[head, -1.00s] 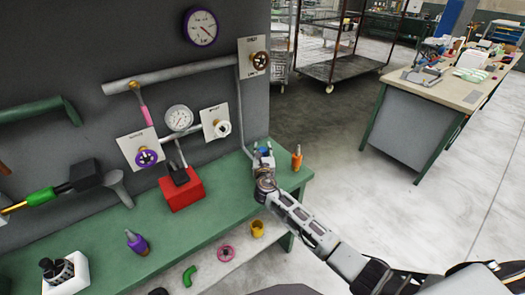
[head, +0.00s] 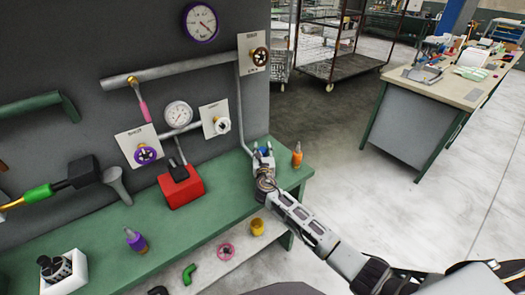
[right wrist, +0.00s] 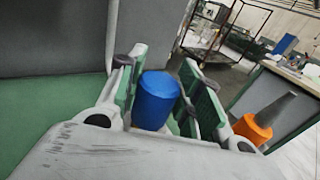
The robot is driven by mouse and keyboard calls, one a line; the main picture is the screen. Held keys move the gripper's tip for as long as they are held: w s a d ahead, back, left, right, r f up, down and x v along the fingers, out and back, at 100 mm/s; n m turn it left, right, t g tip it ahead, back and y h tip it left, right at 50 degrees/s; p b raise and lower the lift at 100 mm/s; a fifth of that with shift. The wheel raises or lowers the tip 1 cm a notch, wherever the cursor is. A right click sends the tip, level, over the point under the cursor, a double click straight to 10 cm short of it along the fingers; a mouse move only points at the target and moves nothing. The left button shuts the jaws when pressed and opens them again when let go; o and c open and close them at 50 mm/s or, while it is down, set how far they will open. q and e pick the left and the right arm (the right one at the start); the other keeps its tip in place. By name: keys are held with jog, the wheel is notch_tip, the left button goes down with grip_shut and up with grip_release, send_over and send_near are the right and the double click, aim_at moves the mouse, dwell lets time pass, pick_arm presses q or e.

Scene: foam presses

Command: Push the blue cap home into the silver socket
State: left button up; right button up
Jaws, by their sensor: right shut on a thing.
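The blue cap (right wrist: 156,98) stands between the two green-padded fingers of my right gripper (right wrist: 155,92) in the right wrist view. Its rounded top shows and its lower part is hidden behind my wrist housing. In the head view my right gripper (head: 263,154) is over the right end of the green bench, shut on the cap, which shows there as a small blue patch. I cannot make out the silver socket; whether the cap touches it is hidden. My left gripper is not in view.
An orange bottle (head: 297,156) stands just right of my right gripper at the bench end. A red box (head: 181,190) and a purple bottle (head: 136,241) are farther left on the green bench (head: 217,210). Gauges and valve panels line the grey wall.

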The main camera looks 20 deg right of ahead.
jog(key=shift+f+b, duration=0.5)
jog(key=shift+f, duration=0.25)
jog(key=o, duration=1.3)
jog(key=shift+c, duration=0.2)
jog(key=shift+f, duration=0.1)
jog(key=v, duration=1.2)
dwell(0.5)
